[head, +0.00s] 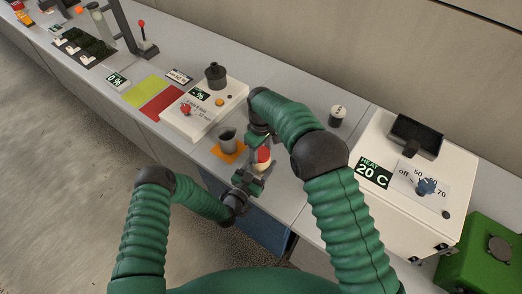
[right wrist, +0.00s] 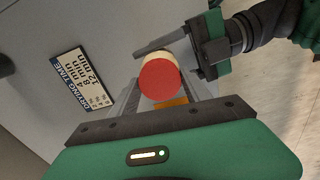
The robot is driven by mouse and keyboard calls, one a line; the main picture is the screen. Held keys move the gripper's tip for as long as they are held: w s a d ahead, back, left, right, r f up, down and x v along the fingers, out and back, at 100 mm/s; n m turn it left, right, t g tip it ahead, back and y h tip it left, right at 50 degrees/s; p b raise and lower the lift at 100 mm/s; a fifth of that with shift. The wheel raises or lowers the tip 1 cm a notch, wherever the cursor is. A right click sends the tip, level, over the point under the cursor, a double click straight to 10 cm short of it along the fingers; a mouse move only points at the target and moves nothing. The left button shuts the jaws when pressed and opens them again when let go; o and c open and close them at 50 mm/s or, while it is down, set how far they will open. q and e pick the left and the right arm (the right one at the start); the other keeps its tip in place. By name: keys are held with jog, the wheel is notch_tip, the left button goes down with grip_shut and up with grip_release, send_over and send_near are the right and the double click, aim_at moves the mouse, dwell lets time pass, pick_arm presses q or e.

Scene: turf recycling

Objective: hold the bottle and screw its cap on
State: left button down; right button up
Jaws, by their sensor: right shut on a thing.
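The bottle is a small pale cylinder (head: 261,168) with a red cap (head: 263,155), held above the counter between my two grippers. In the right wrist view the round red cap (right wrist: 160,82) faces the camera, with the pale bottle side (right wrist: 160,59) directly behind it. My right gripper (head: 262,145) is shut on the red cap, one finger on each side. My left gripper (head: 248,178) is at the bottle's pale body; in the right wrist view one of its dark fingers (right wrist: 160,45) runs alongside the body. Its other finger is hidden, so its grip is unclear.
A dark grey cup (head: 227,138) stands on an orange pad (head: 229,154) just left of the grippers. A white control box (head: 203,112) is behind it. A white heater box (head: 408,200) stands at right, near a small white black-topped container (head: 337,116).

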jog(key=m, duration=0.4)
jog(key=o, duration=1.6)
pick_arm(q)
jog(key=shift+c, duration=1.5)
grip_release()
pick_arm(e)
notch_tip(320, 180, up, 12)
jog(key=shift+w+f, duration=0.1)
